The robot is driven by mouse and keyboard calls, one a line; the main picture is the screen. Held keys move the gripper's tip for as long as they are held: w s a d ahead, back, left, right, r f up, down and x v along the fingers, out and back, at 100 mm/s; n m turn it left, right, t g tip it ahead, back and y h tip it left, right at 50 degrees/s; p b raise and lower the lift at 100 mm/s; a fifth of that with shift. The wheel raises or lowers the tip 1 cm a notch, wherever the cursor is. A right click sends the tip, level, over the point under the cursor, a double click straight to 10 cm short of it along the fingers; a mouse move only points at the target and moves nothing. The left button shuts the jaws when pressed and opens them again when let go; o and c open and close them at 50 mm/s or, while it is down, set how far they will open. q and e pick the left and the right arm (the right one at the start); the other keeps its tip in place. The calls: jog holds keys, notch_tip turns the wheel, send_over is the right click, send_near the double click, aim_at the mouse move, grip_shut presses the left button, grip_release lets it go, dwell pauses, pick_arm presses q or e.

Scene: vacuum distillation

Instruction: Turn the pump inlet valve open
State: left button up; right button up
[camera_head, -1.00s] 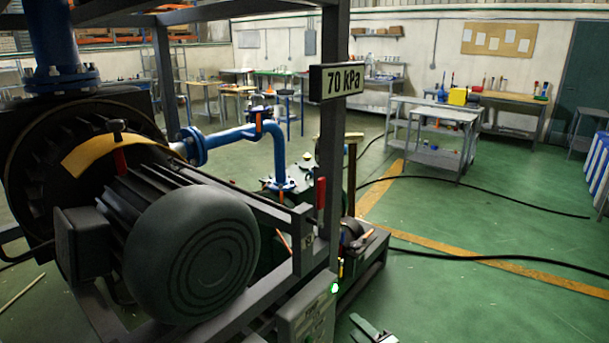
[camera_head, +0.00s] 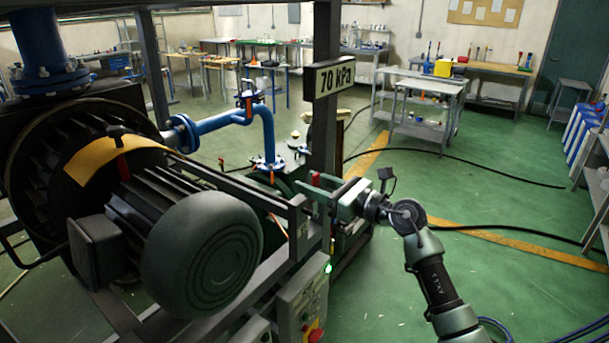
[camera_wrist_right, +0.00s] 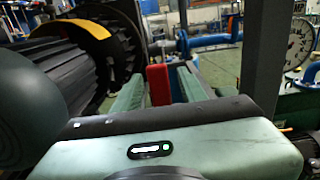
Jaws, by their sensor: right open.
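A red lever handle (camera_head: 314,178), which I take for the pump inlet valve's, stands upright beside the dark frame post, under the 70 kPa sign (camera_head: 334,77). My right gripper (camera_head: 312,187) reaches it from the right, with its jaws open. In the right wrist view the red handle (camera_wrist_right: 158,85) stands between the two green fingers of my right gripper (camera_wrist_right: 159,92), close to the left one. A visible gap separates it from the right finger. I cannot tell whether it touches the left finger. The valve body is hidden. My left gripper is out of view.
A large dark motor (camera_head: 200,245) fills the left, with frame rails beside it. A blue pipe (camera_head: 225,122) runs behind the post. A control box (camera_head: 303,300) with a red button stands below my right gripper. Open green floor lies to the right.

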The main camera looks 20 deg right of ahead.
jog(key=shift+x, duration=0.95)
grip_shut()
dwell(0.7)
